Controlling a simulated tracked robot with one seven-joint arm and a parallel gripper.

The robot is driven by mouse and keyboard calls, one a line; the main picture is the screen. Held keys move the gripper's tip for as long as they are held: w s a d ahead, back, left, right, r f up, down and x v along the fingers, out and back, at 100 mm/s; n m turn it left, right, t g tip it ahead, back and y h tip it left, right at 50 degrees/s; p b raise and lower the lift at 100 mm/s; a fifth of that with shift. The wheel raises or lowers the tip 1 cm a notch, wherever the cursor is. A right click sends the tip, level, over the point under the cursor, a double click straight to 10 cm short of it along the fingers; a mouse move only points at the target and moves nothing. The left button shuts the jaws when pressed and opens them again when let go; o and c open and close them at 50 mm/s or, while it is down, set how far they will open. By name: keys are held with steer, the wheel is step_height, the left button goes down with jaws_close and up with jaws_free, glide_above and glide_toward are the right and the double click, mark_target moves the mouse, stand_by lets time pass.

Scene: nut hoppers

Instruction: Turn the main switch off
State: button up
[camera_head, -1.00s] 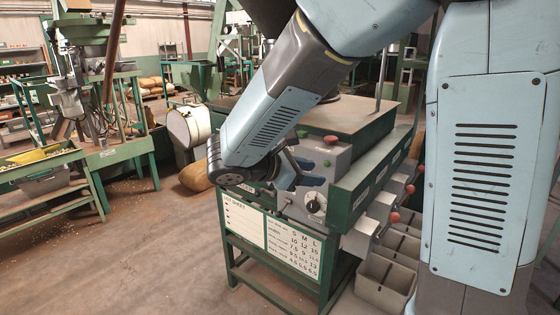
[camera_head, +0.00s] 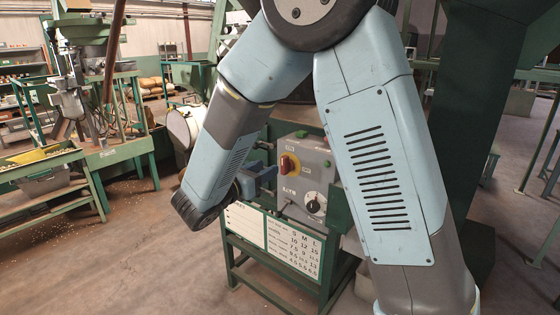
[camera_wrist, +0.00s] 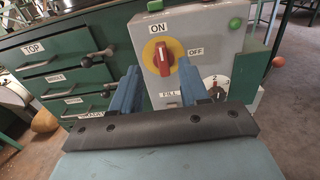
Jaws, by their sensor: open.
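The main switch (camera_head: 289,164) is a red handle on a yellow disc, on the grey front of a control box (camera_head: 318,180). In the wrist view the switch (camera_wrist: 164,58) has its handle close to upright, towards the ON label (camera_wrist: 158,29); the OFF label (camera_wrist: 196,52) is to its right. My gripper (camera_head: 270,178) is just left of the switch in the head view. In the wrist view my gripper (camera_wrist: 158,66) has its two blue fingers apart, with the switch beyond and between them. The fingers are empty and I see no contact with the handle.
A green button (camera_wrist: 235,23) is at upper right. Green drawers (camera_wrist: 72,79) with protruding knobs stand left of the box. A lot sheet (camera_head: 290,243) hangs below.

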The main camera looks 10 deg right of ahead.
mark_target(282, 159)
steer(key=x, duration=0.8)
jaws_close()
steer(key=shift+a, duration=0.15)
